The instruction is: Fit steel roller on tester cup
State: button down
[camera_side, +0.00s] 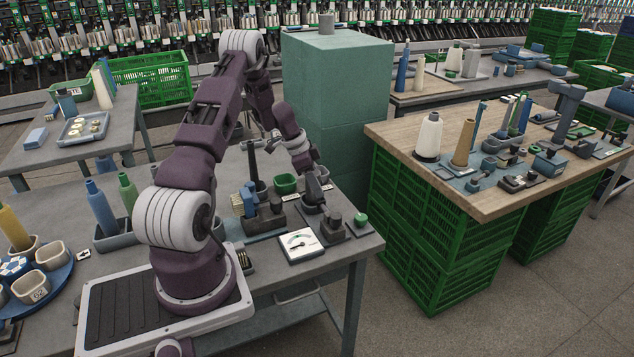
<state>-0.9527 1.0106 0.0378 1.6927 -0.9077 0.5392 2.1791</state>
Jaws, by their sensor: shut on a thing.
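My gripper (323,207) points down at the right end of the grey bench, just above a dark block-shaped stand (333,231). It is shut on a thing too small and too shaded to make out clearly. The steel roller cannot be told apart from the fingers here. The tester cup is not clearly visible; the dark stand below the fingertips may carry it. I cannot tell whether the held thing touches the stand. A white dial gauge plate (300,244) lies just left of and in front of the stand.
A green knob on a dark base (361,219) stands right of the stand, near the bench edge. A tall teal cabinet (340,95) rises behind.

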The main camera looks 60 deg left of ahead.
jog(key=shift+f, duration=0.2)
dwell(0.4)
jog(key=shift+f, duration=0.4)
jog(key=shift+f, duration=0.35)
dwell(0.3)
jog(key=c, duration=0.8)
grip_release()
jog(key=shift+o, duration=0.6)
jog(key=o, duration=0.3)
jog(key=shift+s+d+f, duration=0.1)
jog(key=shift+d, duration=0.1)
jog(key=shift+c, duration=0.4)
